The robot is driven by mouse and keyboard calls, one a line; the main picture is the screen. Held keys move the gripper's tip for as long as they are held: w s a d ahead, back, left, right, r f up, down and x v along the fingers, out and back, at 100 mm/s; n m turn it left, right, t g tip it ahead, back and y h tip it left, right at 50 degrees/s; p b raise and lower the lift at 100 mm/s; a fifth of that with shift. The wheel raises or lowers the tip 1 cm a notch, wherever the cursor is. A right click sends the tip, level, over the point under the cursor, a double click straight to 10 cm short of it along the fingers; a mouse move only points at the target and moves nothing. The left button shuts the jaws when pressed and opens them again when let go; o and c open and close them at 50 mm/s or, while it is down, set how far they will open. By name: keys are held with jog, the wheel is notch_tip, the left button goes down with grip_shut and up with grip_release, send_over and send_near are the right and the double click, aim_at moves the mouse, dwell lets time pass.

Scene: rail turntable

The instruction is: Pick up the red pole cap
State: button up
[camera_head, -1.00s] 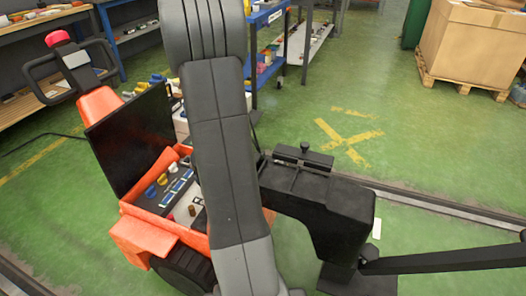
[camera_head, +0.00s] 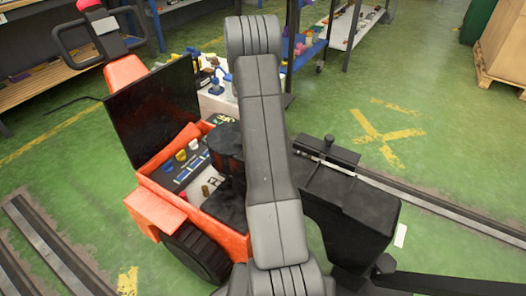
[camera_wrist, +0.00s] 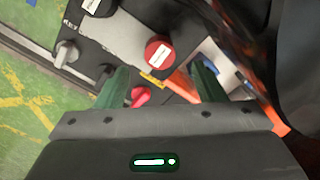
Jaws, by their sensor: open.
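In the wrist view a small pinkish-red piece (camera_wrist: 141,96), which looks like the red pole cap, lies low between my fingers, nearer the left one. Its lower part is cut off by my gripper body. A larger round red knob (camera_wrist: 158,51) with a white label sits just beyond the fingertips. I cannot be sure which of the two is the cap. My gripper (camera_wrist: 161,70) is open, with nothing visibly held. In the head view my arm hides the fingers and this part of the orange machine (camera_head: 160,207).
A grey knob (camera_wrist: 66,53) and a dark labelled panel are at left in the wrist view, with an orange edge on the right. In the head view a raised black lid (camera_head: 155,108) stands beside the open compartment. Rails (camera_head: 45,245) cross the green floor.

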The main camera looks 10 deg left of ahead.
notch_tip(320, 180, down, 6)
jog(key=shift+r+b, duration=0.1)
jog(key=shift+b, duration=1)
jog(key=c, duration=1.1)
